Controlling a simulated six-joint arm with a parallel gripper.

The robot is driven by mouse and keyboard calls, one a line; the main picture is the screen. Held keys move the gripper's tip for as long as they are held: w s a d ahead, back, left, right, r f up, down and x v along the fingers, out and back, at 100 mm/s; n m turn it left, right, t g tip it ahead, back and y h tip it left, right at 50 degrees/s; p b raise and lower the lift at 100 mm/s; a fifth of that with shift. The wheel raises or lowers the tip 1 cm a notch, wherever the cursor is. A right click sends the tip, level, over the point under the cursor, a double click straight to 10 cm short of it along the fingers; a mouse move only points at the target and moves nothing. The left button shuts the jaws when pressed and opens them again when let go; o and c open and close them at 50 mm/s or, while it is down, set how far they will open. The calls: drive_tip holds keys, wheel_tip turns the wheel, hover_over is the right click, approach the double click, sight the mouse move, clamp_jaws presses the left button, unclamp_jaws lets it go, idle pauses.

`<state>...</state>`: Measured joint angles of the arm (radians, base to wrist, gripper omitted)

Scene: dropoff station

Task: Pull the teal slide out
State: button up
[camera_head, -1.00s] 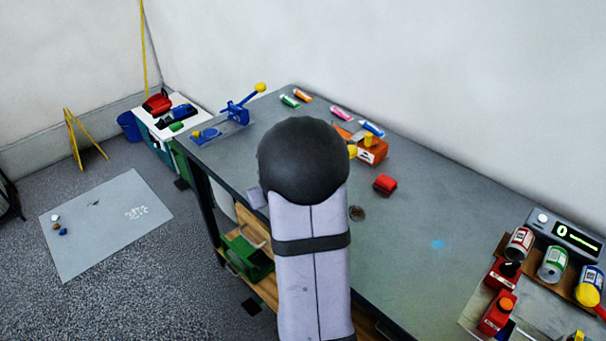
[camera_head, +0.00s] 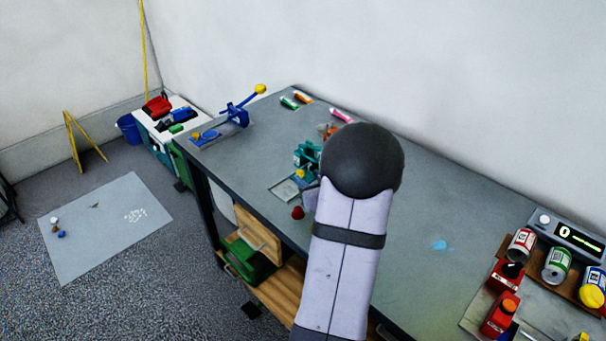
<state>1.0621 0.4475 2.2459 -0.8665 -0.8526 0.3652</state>
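A teal mechanism (camera_head: 307,154) stands on the grey workbench (camera_head: 430,230), just left of my arm's black joint. Its parts are small, and I cannot tell which part is the slide or how far out it is. A small yellow part (camera_head: 300,174) shows at its front, and a pale grey plate (camera_head: 284,191) lies at its near side. A red knob (camera_head: 298,212) is at the bench's front edge. My arm covers the area to the right of the mechanism. My gripper is hidden behind my arm, so its fingers and any contact cannot be seen.
A blue clamp with a yellow knob (camera_head: 240,108) stands at the bench's far left end. Green, orange and pink tubes (camera_head: 341,115) lie along the back.

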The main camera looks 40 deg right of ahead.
sight(300, 172)
drive_tip(key=shift+x, duration=2.55)
clamp_jaws()
